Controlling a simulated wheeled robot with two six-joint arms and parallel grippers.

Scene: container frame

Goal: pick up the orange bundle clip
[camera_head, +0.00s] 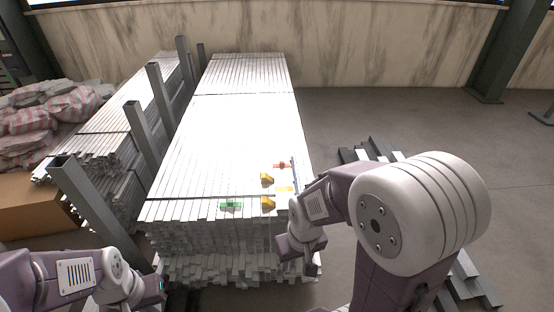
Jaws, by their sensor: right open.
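The orange bundle clip (281,166) is a small orange-red piece lying on top of the large stack of pale metal profiles (215,150), near its right edge. My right gripper (314,262) hangs low at the front right corner of the stack, clearly nearer to me than the clip and apart from it. It is open; its fingers are small and partly hidden by my own arm. My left gripper (156,290) is at the bottom left, away from the clip; its fingers do not show clearly.
Grey posts (92,205) line the stack's left side. Dark profiles (382,151) lie on the floor right.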

